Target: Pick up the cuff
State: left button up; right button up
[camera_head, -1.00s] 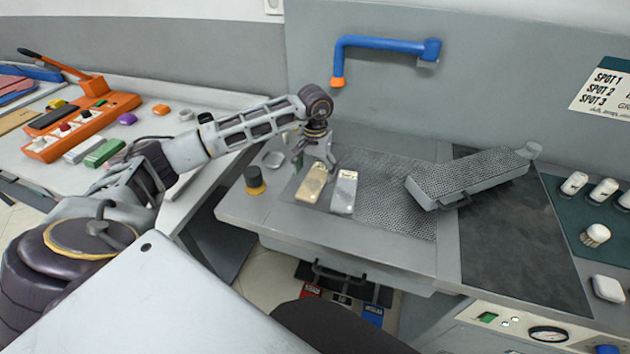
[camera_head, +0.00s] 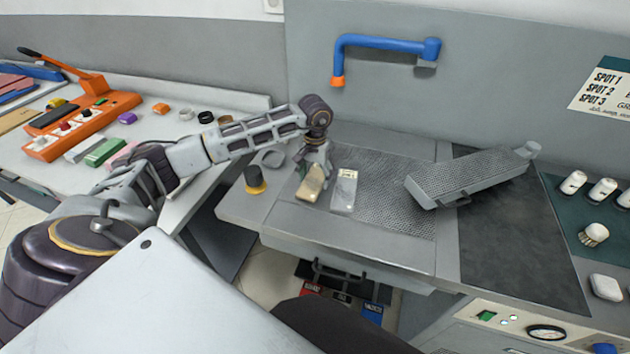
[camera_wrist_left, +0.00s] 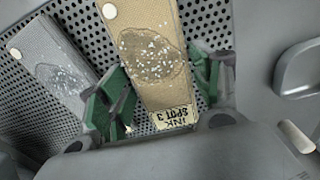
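A tan cuff (camera_head: 311,184) with a stained patch lies at the left of the perforated work surface. In the left wrist view the tan cuff (camera_wrist_left: 157,60) carries a tag reading "INK SPOT 3" at its near end. The cuff looks slightly tilted. A grey cuff (camera_head: 343,190) lies just to the right, also seen in the wrist view (camera_wrist_left: 52,70). My right gripper is not in view.
A metal sleeve board (camera_head: 467,178) stands on the right of the perforated plate (camera_head: 395,205). A blue pipe (camera_head: 385,42) is on the wall above.

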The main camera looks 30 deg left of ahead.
aim_at(315, 178)
pick_arm(q)
jog(key=c, duration=0.4)
jog(key=shift+r, duration=0.55)
notch_tip(315, 178, up, 8)
jog(key=shift+f+b, duration=0.25)
jog(key=shift+b, duration=0.25)
jog(key=shift+r, duration=0.7)
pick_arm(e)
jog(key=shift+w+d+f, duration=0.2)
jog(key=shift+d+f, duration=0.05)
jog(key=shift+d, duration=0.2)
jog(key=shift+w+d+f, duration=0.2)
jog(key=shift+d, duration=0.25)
